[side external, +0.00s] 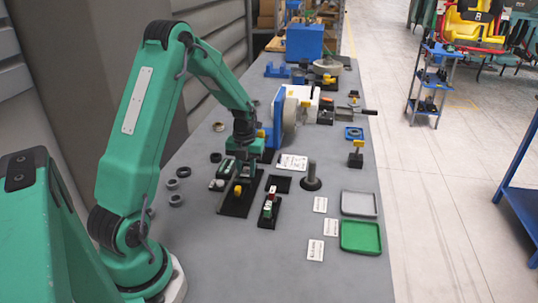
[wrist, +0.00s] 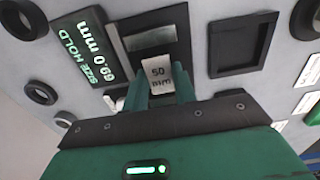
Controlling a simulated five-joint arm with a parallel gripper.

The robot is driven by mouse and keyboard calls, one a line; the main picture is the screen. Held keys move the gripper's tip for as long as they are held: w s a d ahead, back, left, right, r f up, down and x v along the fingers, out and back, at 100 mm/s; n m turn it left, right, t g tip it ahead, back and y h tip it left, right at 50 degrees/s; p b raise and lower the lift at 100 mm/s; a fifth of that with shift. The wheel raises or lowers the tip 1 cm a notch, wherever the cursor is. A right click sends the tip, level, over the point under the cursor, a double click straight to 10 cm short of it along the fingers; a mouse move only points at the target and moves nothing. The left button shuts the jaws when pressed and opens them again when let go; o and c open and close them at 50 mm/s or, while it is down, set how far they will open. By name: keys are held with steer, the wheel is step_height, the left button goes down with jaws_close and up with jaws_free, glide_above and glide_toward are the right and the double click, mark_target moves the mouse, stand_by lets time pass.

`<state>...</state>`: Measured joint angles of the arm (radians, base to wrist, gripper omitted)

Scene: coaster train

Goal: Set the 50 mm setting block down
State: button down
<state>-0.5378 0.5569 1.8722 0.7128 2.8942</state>
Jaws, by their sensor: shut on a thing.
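My gripper (wrist: 160,88) is shut on a pale block marked "50 mm" (wrist: 158,71), between two green fingers in the wrist view. Just beyond the block is a black-framed fixture with a light grey face (wrist: 150,38); I cannot tell whether the block touches it. A display (wrist: 88,48) beside it reads "SIZE HOLD 69.0 mm". In the side view my gripper (side external: 244,150) is low over the bench near this display (side external: 225,168), and the block cannot be made out there.
An empty black square tray (wrist: 243,43) lies right of the block in the wrist view. A black rack with small coloured blocks (side external: 268,208) stands nearby. Dark rings (side external: 176,200) lie to the left. A grey post (side external: 311,176) and a green tray (side external: 361,237) are to the right.

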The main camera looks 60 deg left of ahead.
mark_target(246, 171)
steer(key=shift+f, duration=0.25)
steer(key=shift+f, duration=0.15)
steer(key=c, duration=1.4)
jaws_free()
step_height(246, 171, up, 12)
steer(key=shift+r, duration=0.2)
